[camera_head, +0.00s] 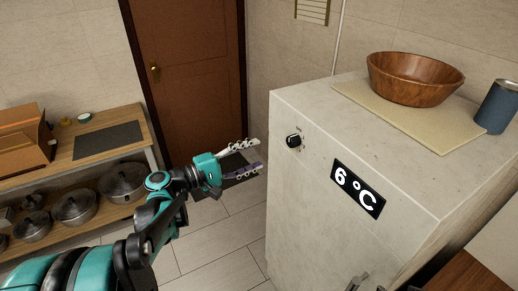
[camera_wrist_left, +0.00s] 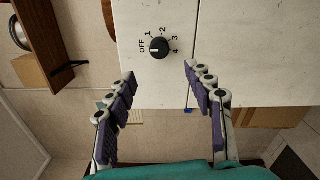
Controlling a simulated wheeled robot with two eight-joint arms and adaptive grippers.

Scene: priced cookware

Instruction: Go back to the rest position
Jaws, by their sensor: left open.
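My left gripper (camera_head: 256,157) reaches in from the left in the head view and is open and empty. Its two fingers also show spread apart in the left wrist view (camera_wrist_left: 158,75). They are near the front of a pale fridge-like cabinet (camera_head: 318,185), at the height of a black knob (camera_head: 293,141). In the left wrist view the knob (camera_wrist_left: 159,48) sits beyond the fingers, apart from them, with OFF and the numbers 1 to 4 around it. The cabinet bears a "6 °C" display (camera_head: 358,188). My right gripper is not in view.
A wooden bowl (camera_head: 412,82) on a beige mat (camera_head: 370,101) and a blue can (camera_head: 497,106) stand on the cabinet. A wooden shelf unit (camera_head: 150,150) on the left holds several pots and a cardboard box (camera_head: 22,141). A brown door (camera_head: 190,70) stands behind. Tiled floor lies between.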

